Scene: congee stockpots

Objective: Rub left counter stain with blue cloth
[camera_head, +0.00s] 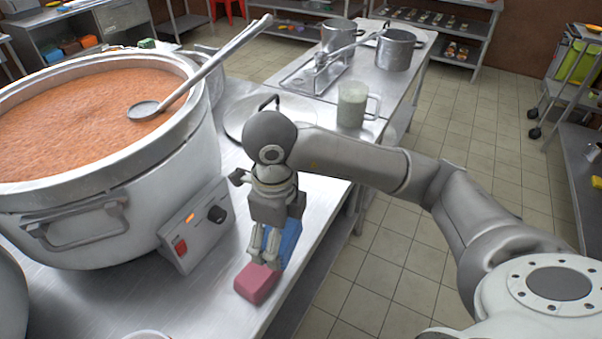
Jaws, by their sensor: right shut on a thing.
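The blue cloth (289,243) is a folded block at the right edge of the steel counter (208,300). A pink folded block (256,284) lies on the counter just in front of the fingertips, very close to the blue cloth. No stain shows clearly on the visible counter. My left gripper is out of view.
A large pot of orange congee (90,190) fills the left, with a ladle (190,85) across its rim. Its control box (198,228) stands left of my right gripper. A pot lid (240,118) and a measuring jug (352,104) are behind. Tiled floor lies right of the counter edge.

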